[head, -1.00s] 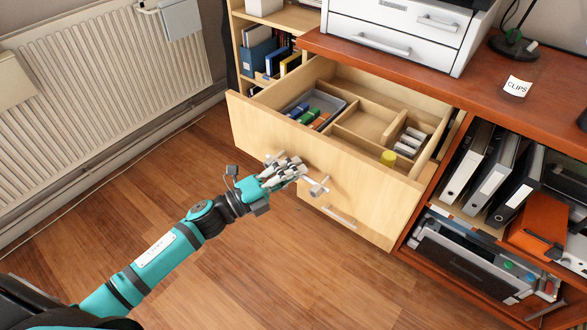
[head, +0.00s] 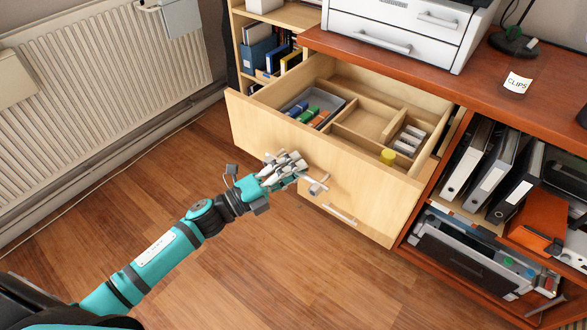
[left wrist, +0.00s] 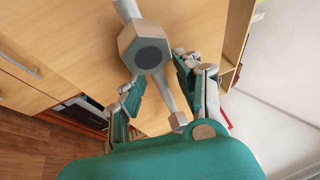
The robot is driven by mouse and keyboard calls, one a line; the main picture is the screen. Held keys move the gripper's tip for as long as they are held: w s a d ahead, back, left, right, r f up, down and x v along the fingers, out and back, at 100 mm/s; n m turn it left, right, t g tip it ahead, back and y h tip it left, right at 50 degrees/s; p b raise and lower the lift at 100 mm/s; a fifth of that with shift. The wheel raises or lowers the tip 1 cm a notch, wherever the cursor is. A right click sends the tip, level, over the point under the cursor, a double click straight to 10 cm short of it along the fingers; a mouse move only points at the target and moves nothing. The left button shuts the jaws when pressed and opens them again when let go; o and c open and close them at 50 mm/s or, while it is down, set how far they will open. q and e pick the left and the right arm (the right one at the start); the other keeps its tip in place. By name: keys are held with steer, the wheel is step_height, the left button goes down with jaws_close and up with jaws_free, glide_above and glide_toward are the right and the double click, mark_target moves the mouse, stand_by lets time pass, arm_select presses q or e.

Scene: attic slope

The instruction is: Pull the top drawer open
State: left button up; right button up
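The top drawer (head: 265,137), with a pale wood front, stands pulled far out of the cabinet. Its handle (head: 318,184) is a grey metal bar on the front, partly hidden behind my left gripper (head: 288,168). In the left wrist view the handle's hexagonal end and bar (left wrist: 150,53) lie between the two fingers of my left gripper (left wrist: 160,95). The fingers are apart, with wood visible between the left finger and the bar, so they surround the handle without visibly clamping it. My right gripper is not in view.
Trays, a yellow cylinder (head: 388,156) and small items lie inside the drawer. Another handle (head: 340,214) shows lower down. Binders (head: 512,188) stand in the shelf at right, under the reddish desk top (head: 470,100). A radiator (head: 100,75) is at left. The wooden floor in front is clear.

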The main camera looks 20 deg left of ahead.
arm_select(q)
steer(key=v, duration=1.2)
steer(key=shift+f, duration=0.1)
